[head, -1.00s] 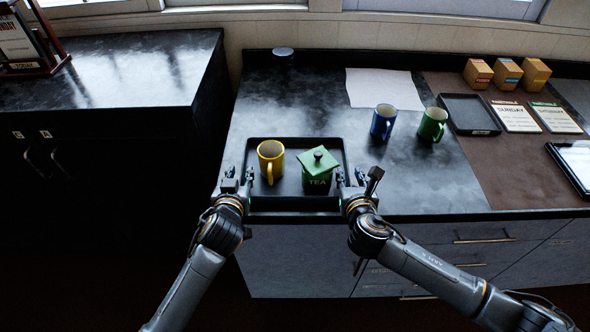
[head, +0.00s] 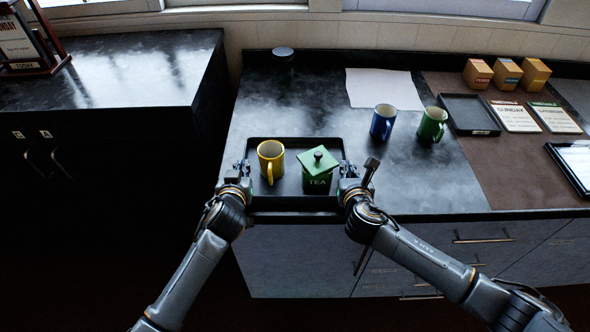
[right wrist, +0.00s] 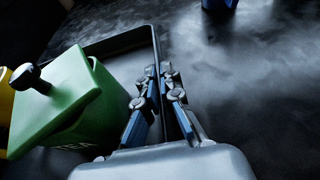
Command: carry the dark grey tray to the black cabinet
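The dark grey tray (head: 292,203) lies on the dark counter near its front edge. A yellow mug (head: 271,157) and a green lidded tea canister (head: 317,176) stand in it. My left gripper (head: 241,168) is at the tray's left rim, its fingers close together there. My right gripper (head: 348,170) is at the right rim. In the right wrist view its fingers (right wrist: 161,75) straddle the tray's rim (right wrist: 156,45) closely, one inside and one outside. The black cabinet (head: 100,125) stands at the left, its top bare near the front.
A blue mug (head: 383,122) and a green mug (head: 433,124) stand right of the tray. A smaller dark tray (head: 468,114), cards and several wooden boxes (head: 507,74) are further right. A dark gap separates cabinet and counter. A calendar stand (head: 30,40) is at the cabinet's back left.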

